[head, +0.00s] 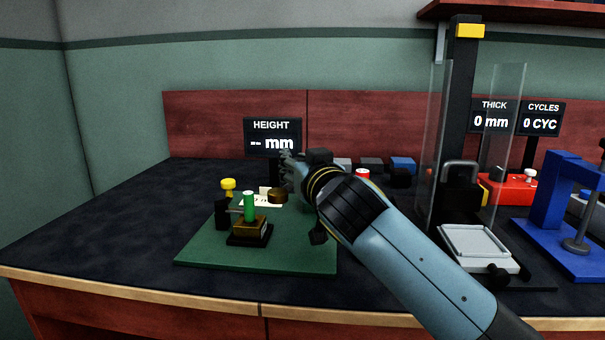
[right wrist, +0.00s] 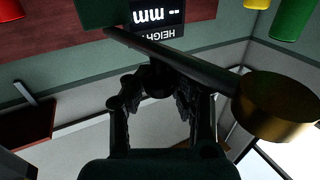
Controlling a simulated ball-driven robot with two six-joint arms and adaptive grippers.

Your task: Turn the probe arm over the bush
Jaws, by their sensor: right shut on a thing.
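My right gripper (head: 288,178) reaches in from the right, over the back right of a green plate (head: 205,255). In the right wrist view its fingers (right wrist: 160,98) are closed on the dark bar of the probe arm (right wrist: 190,65). The bar slants across that view and has a brass round end (right wrist: 280,105). A brass round piece (head: 278,196) also shows just below the gripper in the head view. A green cylinder (head: 249,206), which may be the bush, stands upright on a brass block (head: 250,232), left of the brass piece and apart from it. My left gripper is not in view.
A yellow knob (head: 228,185) and a dark block (head: 222,214) are on the left of the plate. A HEIGHT display (head: 272,136) stands behind, showing dashes and mm. A black stand with clear panels (head: 510,140) and a blue frame (head: 560,205) are at right. The left tabletop is clear.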

